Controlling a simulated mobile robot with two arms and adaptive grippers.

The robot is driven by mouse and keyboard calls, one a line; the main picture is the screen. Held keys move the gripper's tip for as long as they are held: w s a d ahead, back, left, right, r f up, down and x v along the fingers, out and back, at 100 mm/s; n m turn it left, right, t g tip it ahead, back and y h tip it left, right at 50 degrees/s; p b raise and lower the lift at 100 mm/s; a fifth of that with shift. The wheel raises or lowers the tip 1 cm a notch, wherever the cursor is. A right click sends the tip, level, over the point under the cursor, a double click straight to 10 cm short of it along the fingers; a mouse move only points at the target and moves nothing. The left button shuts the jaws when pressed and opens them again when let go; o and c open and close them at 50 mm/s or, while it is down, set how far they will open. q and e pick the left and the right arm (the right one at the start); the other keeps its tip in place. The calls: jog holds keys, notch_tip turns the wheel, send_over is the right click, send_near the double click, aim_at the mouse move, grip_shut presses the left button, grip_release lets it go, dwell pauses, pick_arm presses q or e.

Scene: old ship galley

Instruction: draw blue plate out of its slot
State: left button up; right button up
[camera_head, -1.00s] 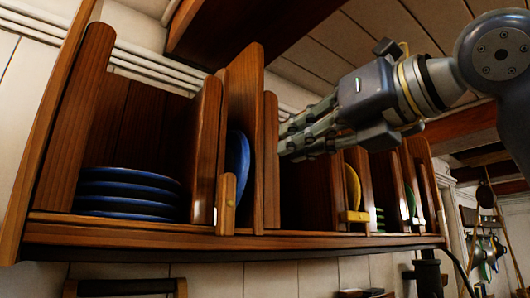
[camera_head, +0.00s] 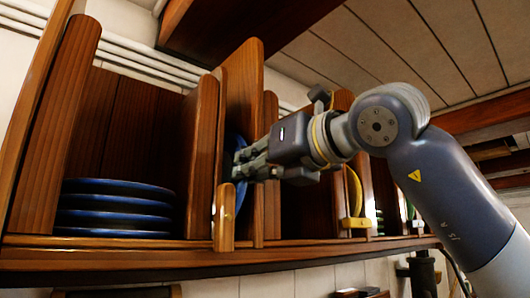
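The blue plate (camera_head: 233,144) stands upright in a narrow slot of the wooden rack, between tall dividers. Only its upper edge and part of its face show, and my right gripper covers much of it. My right gripper (camera_head: 236,168) reaches in from the right with its fingertips at the plate's edge. I cannot tell whether the fingers touch the plate or are closed on it. A small wooden post with a brass dot (camera_head: 225,217) stands at the front of the slot. My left gripper is not in view.
A stack of blue plates (camera_head: 117,206) lies flat in the left compartment. A yellow plate (camera_head: 354,191) stands in a slot to the right, partly behind my arm. The shelf's front edge (camera_head: 150,258) runs below. A wooden beam (camera_head: 240,25) hangs above.

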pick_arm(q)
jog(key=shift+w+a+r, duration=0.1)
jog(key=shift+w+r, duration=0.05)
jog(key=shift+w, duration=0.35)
pick_arm(e)
jog(key=shift+w, duration=0.15)
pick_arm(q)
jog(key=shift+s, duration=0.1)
pick_arm(e)
jog(key=shift+c, duration=0.2)
grip_shut()
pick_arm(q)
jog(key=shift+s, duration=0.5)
pick_arm(e)
jog(key=shift+r, duration=0.1)
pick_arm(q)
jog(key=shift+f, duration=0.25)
pick_arm(e)
jog(key=shift+s+d, duration=0.15)
jog(key=shift+s, duration=0.1)
pick_arm(q)
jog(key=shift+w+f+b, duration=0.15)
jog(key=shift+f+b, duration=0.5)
jog(key=shift+b, duration=0.25)
pick_arm(e)
jog(key=shift+v, duration=1.8)
jog(key=shift+r, duration=0.1)
